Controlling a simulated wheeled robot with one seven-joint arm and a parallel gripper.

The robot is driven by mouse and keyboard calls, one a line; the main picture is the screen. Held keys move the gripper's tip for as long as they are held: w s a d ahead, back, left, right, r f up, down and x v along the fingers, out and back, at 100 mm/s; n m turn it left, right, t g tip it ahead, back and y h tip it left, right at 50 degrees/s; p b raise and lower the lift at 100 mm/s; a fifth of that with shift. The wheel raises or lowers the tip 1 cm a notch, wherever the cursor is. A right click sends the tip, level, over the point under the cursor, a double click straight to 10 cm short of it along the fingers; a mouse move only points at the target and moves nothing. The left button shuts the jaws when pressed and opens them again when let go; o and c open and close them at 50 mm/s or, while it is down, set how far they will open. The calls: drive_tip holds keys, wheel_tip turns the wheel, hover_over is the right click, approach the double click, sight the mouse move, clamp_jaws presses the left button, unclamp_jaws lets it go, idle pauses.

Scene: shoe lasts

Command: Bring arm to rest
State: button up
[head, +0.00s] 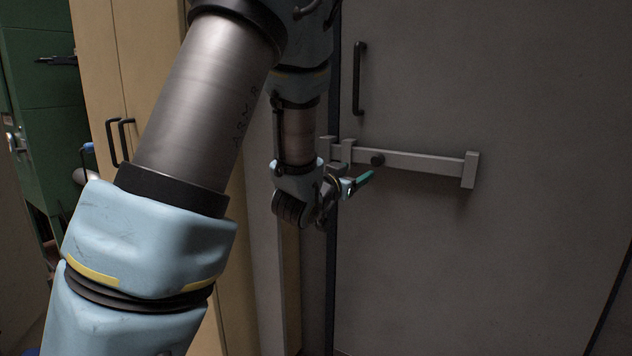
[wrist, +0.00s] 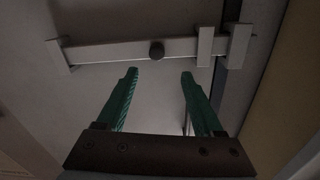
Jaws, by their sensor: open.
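My arm reaches up and forward across the left half of the head view. My gripper (head: 362,180) is at its far end, small, just below the metal latch bar on the grey door. In the wrist view my gripper (wrist: 160,75) shows two green fingers standing apart with nothing between them. The latch bar (wrist: 110,50) with its round dark knob (wrist: 156,51) lies beyond the fingertips. The fingers appear apart from the bar and knob. In the head view the bar (head: 425,163) runs level across the door, with its left end at brackets near the door's edge.
The grey door (head: 520,260) fills the right side, with a black vertical handle (head: 359,78) above the bar. A tan cabinet (head: 110,60) with black handles stands left, behind my arm. A green cabinet (head: 40,110) is at far left. The space before the door's right part looks clear.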

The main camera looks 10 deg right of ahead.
drive_tip(key=a+f+n+g+y+p, duration=0.1)
drive_tip(key=a+f+n+g+y, duration=0.25)
drive_tip(key=a, duration=0.65)
drive_tip(key=a+f+n+y+p, duration=0.1)
drive_tip(key=a+f+n+y, duration=0.2)
drive_tip(key=a+f+y, duration=0.45)
drive_tip(key=s+a+n+g+y, duration=0.1)
drive_tip(key=s+a+n+g, duration=0.2)
drive_tip(key=s+a+g, duration=0.5)
drive_tip(key=s+a+p, duration=0.1)
drive_tip(key=s+a, duration=0.4)
drive_tip(key=s, duration=0.3)
drive_tip(key=shift+s, duration=0.35)
drive_tip(key=shift+f, duration=0.1)
